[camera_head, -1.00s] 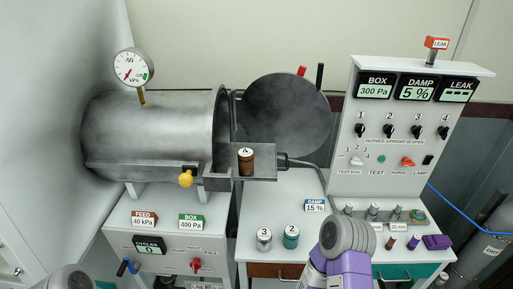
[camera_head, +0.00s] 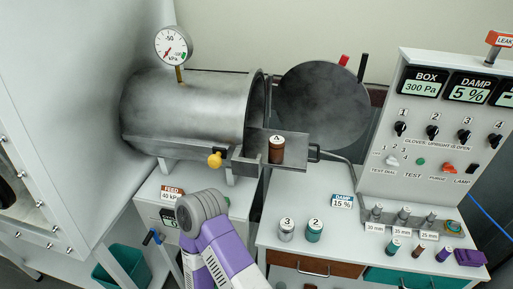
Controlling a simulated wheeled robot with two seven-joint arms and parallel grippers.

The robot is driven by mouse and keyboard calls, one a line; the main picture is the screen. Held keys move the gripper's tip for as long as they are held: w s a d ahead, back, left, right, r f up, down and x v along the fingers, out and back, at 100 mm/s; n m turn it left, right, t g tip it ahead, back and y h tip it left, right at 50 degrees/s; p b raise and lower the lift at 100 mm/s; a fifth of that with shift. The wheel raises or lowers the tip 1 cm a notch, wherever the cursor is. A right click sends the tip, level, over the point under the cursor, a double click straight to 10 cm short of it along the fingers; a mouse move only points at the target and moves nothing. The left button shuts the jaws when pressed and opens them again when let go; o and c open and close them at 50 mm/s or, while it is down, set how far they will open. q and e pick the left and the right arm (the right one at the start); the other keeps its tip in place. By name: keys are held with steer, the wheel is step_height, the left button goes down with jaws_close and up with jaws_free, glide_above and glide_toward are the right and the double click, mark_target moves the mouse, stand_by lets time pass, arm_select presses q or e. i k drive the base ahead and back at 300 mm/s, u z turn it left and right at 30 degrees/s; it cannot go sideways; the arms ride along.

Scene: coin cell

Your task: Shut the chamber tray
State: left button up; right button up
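The chamber (camera_head: 188,110) is a grey metal cylinder lying on its side at the left. Its round door (camera_head: 322,105) is swung open behind and to the right of its mouth. The chamber tray (camera_head: 262,139) sticks out of the mouth to the right, with a handle (camera_head: 316,153) at its outer end. A brown jar labelled 4 (camera_head: 276,150) stands upright on the tray. A yellow knob (camera_head: 215,160) sits below the chamber's mouth. One of my arms, purple and grey, rises at the bottom centre, below the tray and apart from it. Neither gripper shows.
A white bench (camera_head: 320,240) on the right holds jars 3 (camera_head: 286,230) and 2 (camera_head: 315,231). A control panel (camera_head: 420,150) stands behind several small pieces there. A gauge (camera_head: 173,45) rises above the chamber. A teal bin (camera_head: 125,268) is at lower left.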

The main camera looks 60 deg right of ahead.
mark_target(297, 144)
steer(key=u, duration=0.1)
steer(key=k, duration=1.05)
steer(key=z, duration=1.95)
steer(key=i, duration=0.5)
steer(key=u, duration=0.05)
steer(key=k, duration=0.5)
steer(key=z, duration=0.95)
steer(key=i, duration=0.8)
steer(key=u, duration=1.55)
